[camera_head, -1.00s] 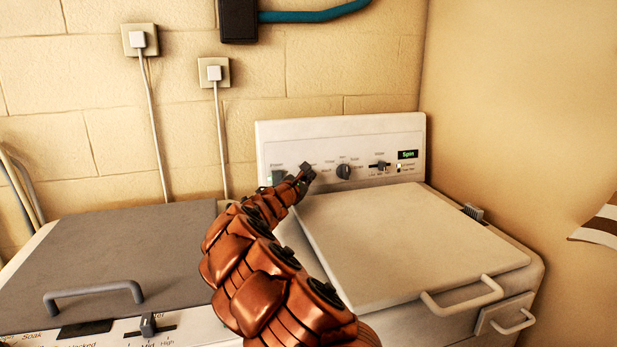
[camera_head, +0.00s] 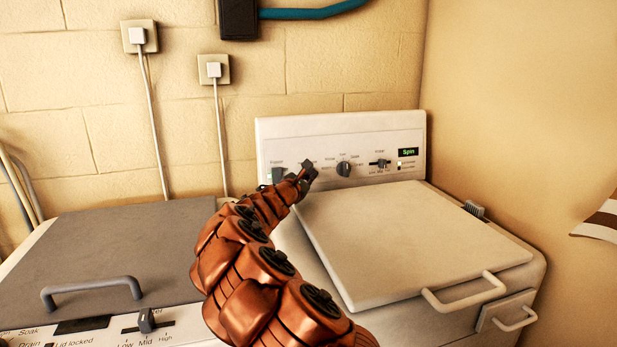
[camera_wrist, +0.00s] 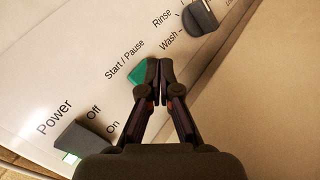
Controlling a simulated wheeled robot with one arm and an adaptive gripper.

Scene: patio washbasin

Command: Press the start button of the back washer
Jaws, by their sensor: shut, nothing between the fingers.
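The back washer (camera_head: 385,240) is white, with a raised control panel along its back edge. In the wrist view its green Start / Pause button (camera_wrist: 138,72) sits on the panel. My gripper (camera_wrist: 160,70) is shut and empty, its fingertips at the button's right edge and covering part of it. I cannot tell whether they touch or press it. In the head view my gripper (camera_head: 308,174) is in front of the panel's left part and hides the button. The panel's small display (camera_head: 408,152) reads "Spin" in green.
The power switch (camera_wrist: 85,143) is at lower left in the wrist view, with a green light. A dark dial (camera_wrist: 201,16) is at upper right. A second washer with a grey lid (camera_head: 110,245) stands at left. A wall closes off the right side.

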